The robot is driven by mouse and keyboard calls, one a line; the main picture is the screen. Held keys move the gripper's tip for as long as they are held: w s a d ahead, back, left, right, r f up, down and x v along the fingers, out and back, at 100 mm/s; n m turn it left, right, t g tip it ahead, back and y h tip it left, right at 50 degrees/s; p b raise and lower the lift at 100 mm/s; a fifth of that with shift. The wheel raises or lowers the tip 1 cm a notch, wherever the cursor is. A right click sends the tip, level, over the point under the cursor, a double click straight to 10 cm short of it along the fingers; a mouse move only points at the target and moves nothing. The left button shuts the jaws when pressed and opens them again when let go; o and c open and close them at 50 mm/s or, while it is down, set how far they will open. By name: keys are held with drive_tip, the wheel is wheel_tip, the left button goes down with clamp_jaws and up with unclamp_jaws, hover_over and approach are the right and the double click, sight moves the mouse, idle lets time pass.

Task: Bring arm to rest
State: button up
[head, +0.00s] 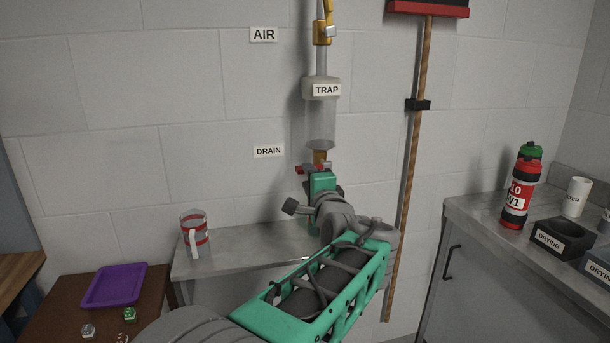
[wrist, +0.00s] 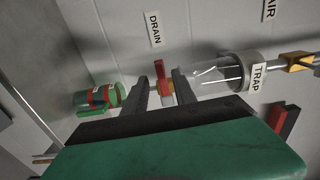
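My gripper (head: 319,172) is raised at the wall in front of the drain fitting under the clear trap (head: 321,120). In the wrist view my gripper (wrist: 161,82) has its two dark fingers apart, one on each side of the brass drain valve (wrist: 166,88) with its red handle (wrist: 160,69). I see gaps between the fingers and the valve, but cannot tell if either touches. The red handle (head: 305,168) also shows in the head view, sticking out to the left. My arm stretches up from the bottom of the head view.
A purple tray (head: 115,286) lies on the brown table. A broom handle (head: 408,190) hangs right of my arm. A counter (head: 470,222) at right carries bottles and black boxes. A green-and-red cylinder (wrist: 100,97) shows beyond my fingers.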

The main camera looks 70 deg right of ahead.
drive_tip(key=shift+v, duration=1.6)
